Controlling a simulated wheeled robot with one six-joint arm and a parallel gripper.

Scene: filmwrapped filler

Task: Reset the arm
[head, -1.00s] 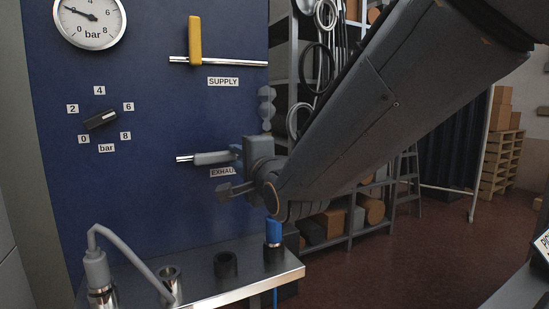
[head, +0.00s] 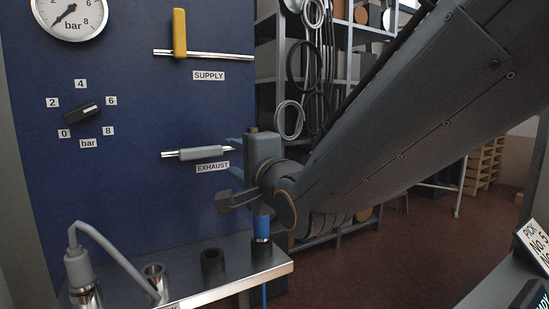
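My gripper (head: 234,158) is in front of the blue panel (head: 130,170), just right of the grey exhaust handle (head: 200,152). Its two bluish fingers look spread apart, with nothing seen between them. The exhaust handle lies in line with its horizontal pipe. The yellow supply handle (head: 179,33) stands upright, across its pipe. The gauge (head: 70,12) needle points down-left, near 0 bar. The black selector knob (head: 85,110) is tilted, one end up to the right. Part of the gripper is hidden behind my wrist.
Below is a metal shelf (head: 215,283) with a grey hose connector (head: 78,268), a metal socket (head: 154,276), a black socket (head: 212,262) and a blue connector (head: 262,228) close under my wrist. Racks with coiled hoses (head: 289,118) stand behind. Open floor (head: 400,250) is to the right.

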